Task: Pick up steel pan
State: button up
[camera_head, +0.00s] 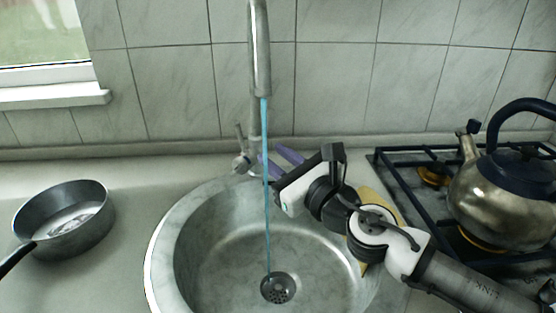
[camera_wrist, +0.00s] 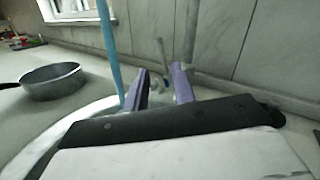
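The steel pan (camera_head: 64,220) stands upright on the counter at the far left, left of the sink. Its dark handle (camera_head: 16,258) points to the lower left and runs out of the head view. The pan also shows at the left of the wrist view (camera_wrist: 52,82). My gripper (camera_head: 276,158) is over the back right part of the sink, well to the right of the pan. Its two purple fingers (camera_wrist: 160,84) are apart with nothing between them.
A tall faucet (camera_head: 261,60) with a blue water stream (camera_head: 266,180) stands between my gripper and the pan, over the round sink (camera_head: 165,265). A kettle (camera_head: 500,200) sits on the stove at right. A tiled wall closes the back. Counter around the pan is clear.

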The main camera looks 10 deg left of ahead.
aim_at(64, 220)
jog(key=k+j, duration=1.25)
